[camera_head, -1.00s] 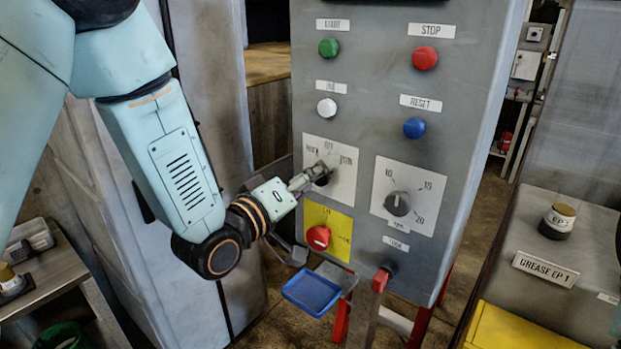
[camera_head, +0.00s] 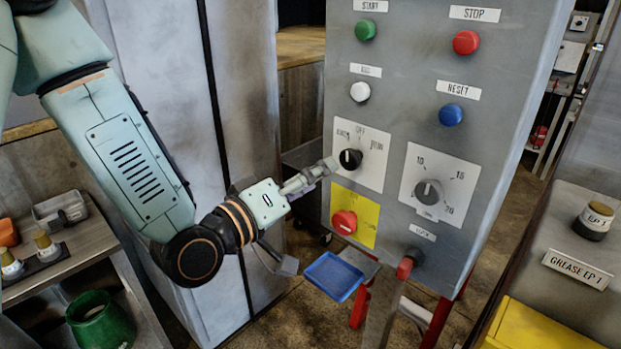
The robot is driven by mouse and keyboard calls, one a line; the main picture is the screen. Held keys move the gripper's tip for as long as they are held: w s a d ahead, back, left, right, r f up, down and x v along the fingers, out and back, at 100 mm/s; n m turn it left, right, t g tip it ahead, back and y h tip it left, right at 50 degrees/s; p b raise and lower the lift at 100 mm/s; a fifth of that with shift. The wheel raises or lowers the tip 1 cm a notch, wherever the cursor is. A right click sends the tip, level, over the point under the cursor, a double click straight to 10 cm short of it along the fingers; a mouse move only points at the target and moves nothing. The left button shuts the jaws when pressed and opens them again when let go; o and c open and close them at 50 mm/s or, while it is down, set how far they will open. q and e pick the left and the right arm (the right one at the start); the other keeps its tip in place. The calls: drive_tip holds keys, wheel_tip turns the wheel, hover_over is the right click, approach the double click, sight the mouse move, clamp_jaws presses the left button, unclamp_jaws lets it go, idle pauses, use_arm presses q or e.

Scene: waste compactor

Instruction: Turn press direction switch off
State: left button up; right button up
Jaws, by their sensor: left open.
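The press direction switch is a black rotary knob (camera_head: 350,159) on a white plate (camera_head: 374,172) on the grey control panel. The plate has a label on the left, OFF at the top and another label on the right. The knob's exact pointing is too small to tell. My left gripper (camera_head: 330,166) is open, just left of the knob at the plate's left edge, and looks apart from it. Nothing is held. My right gripper is not in view.
Close by are a red knob (camera_head: 344,222) on a yellow plate, a grey dial (camera_head: 428,192), and white (camera_head: 360,92), blue (camera_head: 452,114), green and red buttons. A blue tray (camera_head: 334,276) sits below. A grey cabinet (camera_head: 165,60) stands behind my left arm.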

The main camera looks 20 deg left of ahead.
sight(347, 159)
use_arm(q)
drive_tip(key=shift+s, duration=0.15)
drive_tip(key=shift+w+d+r+m+p, duration=0.1)
drive_tip(key=shift+w+d+m, duration=0.4)
drive_tip(key=shift+w+m, duration=0.9)
drive_tip(key=shift+w+d+f+m+p, duration=0.15)
drive_tip(key=shift+w+d+m, duration=0.4)
drive_tip(key=shift+w+m, duration=0.9)
drive_tip(key=shift+w+d+r+m+p, duration=0.15)
drive_tip(key=shift+w+d+m, duration=0.35)
drive_tip(key=shift+w+m, duration=0.9)
drive_tip(key=shift+s+m, duration=0.25)
drive_tip(key=shift+s, duration=0.1)
drive_tip(key=shift+c, duration=0.5)
